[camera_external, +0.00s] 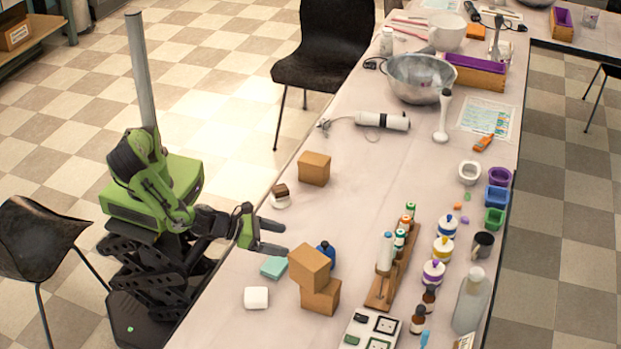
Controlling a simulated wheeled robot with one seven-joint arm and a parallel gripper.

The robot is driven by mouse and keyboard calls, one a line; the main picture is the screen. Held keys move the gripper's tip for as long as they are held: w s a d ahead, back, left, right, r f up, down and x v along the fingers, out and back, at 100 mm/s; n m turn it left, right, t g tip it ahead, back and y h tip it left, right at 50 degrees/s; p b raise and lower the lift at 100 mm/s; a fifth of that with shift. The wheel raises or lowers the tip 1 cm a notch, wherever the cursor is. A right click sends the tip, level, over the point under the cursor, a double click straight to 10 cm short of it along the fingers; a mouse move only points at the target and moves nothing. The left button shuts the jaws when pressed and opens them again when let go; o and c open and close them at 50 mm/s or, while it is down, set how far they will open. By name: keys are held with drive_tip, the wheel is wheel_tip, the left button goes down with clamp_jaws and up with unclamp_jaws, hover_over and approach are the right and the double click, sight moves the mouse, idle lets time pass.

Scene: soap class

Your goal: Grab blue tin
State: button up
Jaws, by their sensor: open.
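My gripper (284,238) reaches over the near left edge of the table, its two fingers apart and nothing between them. A dark blue rounded container (326,252) stands just right of the fingertips, partly hidden behind stacked cardboard boxes. A blue open square container (497,198) stands at the far right edge of the table, between a purple one and a green one. I cannot tell for sure which of these is the blue tin.
The upper box (309,266) rests on a lower box (322,298), close to my gripper. A teal block (274,267) and a white block (256,298) lie below the gripper. A wooden rack (381,291) with bottles stands to the right. The table middle (365,190) is fairly clear.

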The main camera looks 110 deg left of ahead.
sight(332, 255)
drive_tip(key=shift+w+d+f+m, duration=0.2)
drive_tip(key=shift+w+d+m, duration=0.05)
drive_tip(key=shift+m, duration=0.25)
drive_tip(key=b+x, duration=0.2)
drive_tip(key=x, duration=0.5)
drive_tip(key=b+x, duration=0.3)
drive_tip(key=x, duration=0.5)
drive_tip(key=shift+w+d, duration=0.1)
drive_tip(key=shift+w, duration=0.35)
drive_tip(key=shift+r, duration=0.1)
drive_tip(key=shift+c, duration=0.3)
